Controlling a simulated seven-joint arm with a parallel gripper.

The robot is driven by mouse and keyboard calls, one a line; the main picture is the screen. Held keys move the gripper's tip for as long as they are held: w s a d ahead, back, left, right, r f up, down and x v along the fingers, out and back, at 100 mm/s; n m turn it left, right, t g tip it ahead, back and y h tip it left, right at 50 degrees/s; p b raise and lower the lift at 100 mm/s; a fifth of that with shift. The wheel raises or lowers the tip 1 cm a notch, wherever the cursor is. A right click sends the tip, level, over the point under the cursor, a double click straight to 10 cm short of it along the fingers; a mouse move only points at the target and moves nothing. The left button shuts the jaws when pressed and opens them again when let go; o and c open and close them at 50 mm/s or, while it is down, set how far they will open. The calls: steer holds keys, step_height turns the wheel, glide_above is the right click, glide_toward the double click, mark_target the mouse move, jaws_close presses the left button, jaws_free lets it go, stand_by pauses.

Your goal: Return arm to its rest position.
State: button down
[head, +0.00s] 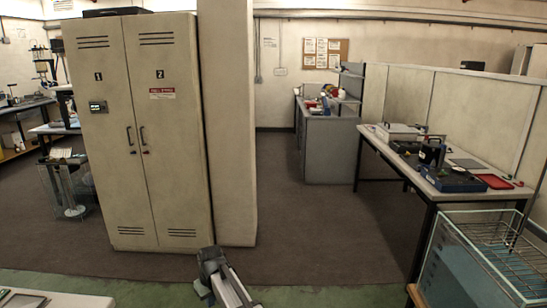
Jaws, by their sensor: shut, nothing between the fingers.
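My arm (228,285) reaches up from the bottom edge in the head view, a little left of the middle. Its grey and white end section stands in front of the foot of the beige locker (140,140) and the pillar. My gripper (204,294) appears as a small dark part hanging down at the left of the arm's end. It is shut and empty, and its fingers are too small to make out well. It touches nothing that I can see.
A workbench (447,195) with several devices and a red tray (495,182) stands at the right. A glass tank with a wire rack (500,250) is at the lower right. A pale tabletop corner (60,300) is at the lower left. The floor between is clear.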

steer(key=s+d+f+m+h, duration=0.1)
steer(key=s+d+f+m, duration=0.3)
steer(key=d, duration=0.9)
steer(key=s+d+f+m+g, duration=0.15)
steer(key=s+d+f, duration=0.3)
steer(key=d, duration=0.85)
steer(key=s+d+f+m+t+h, duration=0.1)
steer(key=s+d+f+m, duration=0.4)
steer(key=d, duration=0.8)
steer(key=s+f+g, duration=0.2)
steer(key=s+f, duration=0.4)
steer(key=s, duration=0.4)
steer(key=s+f+n+g, duration=0.1)
steer(key=s+f+g, duration=0.2)
steer(key=s+f, duration=0.4)
steer(key=s+f+n+g, duration=0.1)
steer(key=s+f, duration=0.5)
steer(key=s, duration=0.7)
steer(key=shift+s+f+g, duration=0.15)
steer(key=shift+f+g, duration=0.1)
steer(key=shift+g, duration=0.4)
steer(key=shift+d, duration=0.1)
